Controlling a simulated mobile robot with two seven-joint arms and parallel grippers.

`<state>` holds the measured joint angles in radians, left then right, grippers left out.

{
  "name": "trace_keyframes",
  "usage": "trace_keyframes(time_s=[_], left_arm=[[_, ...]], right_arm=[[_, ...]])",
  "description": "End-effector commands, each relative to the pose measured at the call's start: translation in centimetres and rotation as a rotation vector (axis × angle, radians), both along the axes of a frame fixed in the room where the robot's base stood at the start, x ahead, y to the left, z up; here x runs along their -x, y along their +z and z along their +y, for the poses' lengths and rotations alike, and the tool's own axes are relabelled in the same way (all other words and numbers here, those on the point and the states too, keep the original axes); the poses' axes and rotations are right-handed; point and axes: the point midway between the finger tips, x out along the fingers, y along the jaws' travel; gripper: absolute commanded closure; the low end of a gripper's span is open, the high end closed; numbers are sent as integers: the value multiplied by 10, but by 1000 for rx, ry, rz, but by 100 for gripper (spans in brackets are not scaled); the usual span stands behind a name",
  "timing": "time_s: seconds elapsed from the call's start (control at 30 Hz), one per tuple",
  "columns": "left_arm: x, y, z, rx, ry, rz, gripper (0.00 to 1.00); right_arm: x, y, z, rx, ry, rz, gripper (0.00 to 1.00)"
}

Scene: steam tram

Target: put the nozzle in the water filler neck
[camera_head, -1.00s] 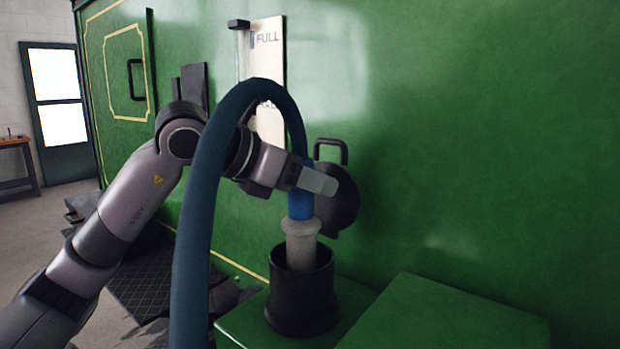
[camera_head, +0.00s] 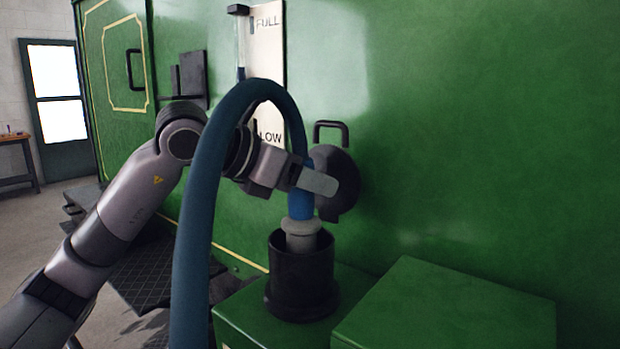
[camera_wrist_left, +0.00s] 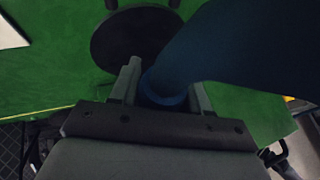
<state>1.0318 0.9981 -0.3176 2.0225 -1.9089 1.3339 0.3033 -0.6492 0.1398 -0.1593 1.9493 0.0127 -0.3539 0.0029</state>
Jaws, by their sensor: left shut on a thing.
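The nozzle (camera_head: 301,236) has a blue grip and a pale grey collar and spout, and a thick blue hose (camera_head: 197,215) arches up from it. My left gripper (camera_head: 316,183) is shut on the blue grip, which also shows between the fingers in the left wrist view (camera_wrist_left: 163,90). The water filler neck (camera_head: 302,280) is a black upright cylinder on a green box. The nozzle points down with its lower end inside the neck's opening, and the collar is around rim height. The spout's tip is hidden by the neck's wall. My right gripper is not in view.
The round black lid (camera_head: 343,190) stands open behind the nozzle, against the green tram side (camera_head: 480,150). A level gauge plate (camera_head: 268,75) marked FULL and LOW is behind my wrist. A raised green box (camera_head: 450,310) stands right of the neck.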

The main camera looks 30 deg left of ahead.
Motion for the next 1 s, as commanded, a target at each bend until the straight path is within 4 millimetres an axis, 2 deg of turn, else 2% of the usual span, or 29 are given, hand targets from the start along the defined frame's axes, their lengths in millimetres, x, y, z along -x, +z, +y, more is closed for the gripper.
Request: trace_keyframes(time_s=[0.3, 0.33, 0.4, 0.43, 0.77, 1.0], left_arm=[[0, 0, 0, 1, 0, -6, 100], [0, 0, 0, 1, 0, -6, 50], [0, 0, 0, 1, 0, -6, 28], [0, 0, 0, 1, 0, -5, 24], [3, -1, 2, -1, 1, 2, 24], [32, 15, 16, -1, 4, -5, 24]], right_arm=[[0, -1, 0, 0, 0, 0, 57], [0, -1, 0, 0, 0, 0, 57], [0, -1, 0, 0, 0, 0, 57], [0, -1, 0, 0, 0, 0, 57], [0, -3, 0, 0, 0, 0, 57], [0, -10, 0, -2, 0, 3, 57]])
